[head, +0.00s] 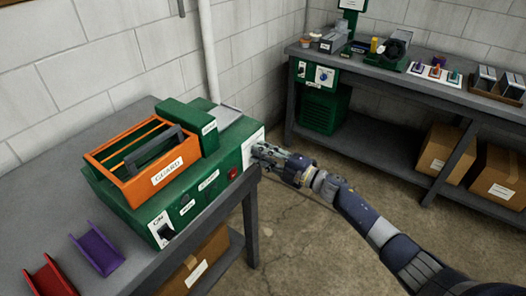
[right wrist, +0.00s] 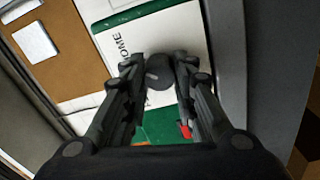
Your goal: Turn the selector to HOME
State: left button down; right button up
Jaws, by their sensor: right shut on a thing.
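The selector (right wrist: 160,95) is a dark round knob on a white plate (right wrist: 165,45) in the right wrist view. The word HOME is printed on the plate, up and left of the knob. A small pale mark shows on the knob's left part; I cannot tell exactly where it points. My right gripper (head: 262,152) is at the right end of the green machine (head: 228,150), with its fingers on both sides of the knob, shut on it. In the head view the gripper hides the knob. My left gripper is out of view.
An orange GUARD tray (head: 130,185) sits on the machine. The front has a red button (head: 233,173) and another dark switch (head: 165,232). Purple (head: 97,252) and red (head: 50,278) channels lie on the near bench. A second bench (head: 400,75) stands behind, with open floor between.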

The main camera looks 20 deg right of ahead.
jog(key=shift+m, duration=0.5)
jog(key=o, duration=1.1)
jog(key=shift+c, duration=0.2)
jog(key=v, duration=1.2)
